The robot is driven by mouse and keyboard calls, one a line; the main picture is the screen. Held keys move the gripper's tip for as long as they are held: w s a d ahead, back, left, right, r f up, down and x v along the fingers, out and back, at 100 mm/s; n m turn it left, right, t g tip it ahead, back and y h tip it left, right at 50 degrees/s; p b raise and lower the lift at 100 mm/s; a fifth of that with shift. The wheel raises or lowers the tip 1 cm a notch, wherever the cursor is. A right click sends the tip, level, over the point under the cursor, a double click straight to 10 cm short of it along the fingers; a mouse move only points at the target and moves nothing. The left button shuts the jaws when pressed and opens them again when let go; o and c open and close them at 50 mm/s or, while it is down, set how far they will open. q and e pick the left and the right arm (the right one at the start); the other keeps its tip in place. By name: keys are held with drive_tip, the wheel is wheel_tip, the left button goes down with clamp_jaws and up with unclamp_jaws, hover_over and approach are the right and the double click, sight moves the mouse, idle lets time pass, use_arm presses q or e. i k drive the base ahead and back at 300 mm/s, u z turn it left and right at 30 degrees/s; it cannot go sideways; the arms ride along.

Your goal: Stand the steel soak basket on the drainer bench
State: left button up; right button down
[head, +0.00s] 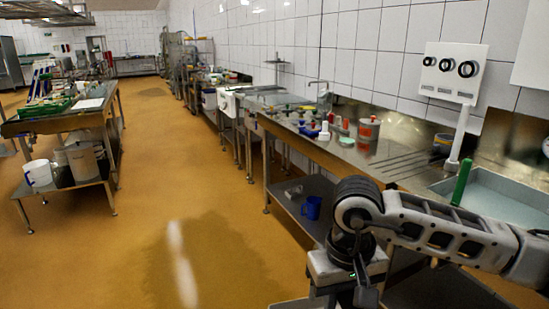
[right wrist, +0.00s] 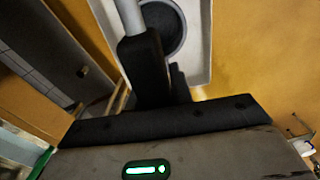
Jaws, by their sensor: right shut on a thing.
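My right gripper (head: 365,296) is low at the bottom of the head view, in front of the bench. In the right wrist view its dark jaws (right wrist: 145,70) are shut on a pale grey bar (right wrist: 127,14). I cannot tell whether this bar is part of the steel soak basket; no whole basket shows clearly. The drainer bench (head: 395,161) is the steel worktop with grooves along the right wall, above and beyond my right gripper. Its grooved part looks bare. My left gripper is not in view.
A water-filled basin (head: 505,195) with a green handle (head: 462,181) adjoins the bench at right. The floor (head: 150,240) at left is open.

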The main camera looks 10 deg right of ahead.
sight(393, 159)
drive_tip(key=u, duration=0.85)
drive_tip(key=i, duration=1.45)
drive_tip(key=z, duration=0.5)
drive_tip(key=i, duration=0.9)
drive_tip(key=z, duration=1.3)
drive_tip(key=i, duration=0.7)
drive_tip(key=z, duration=0.85)
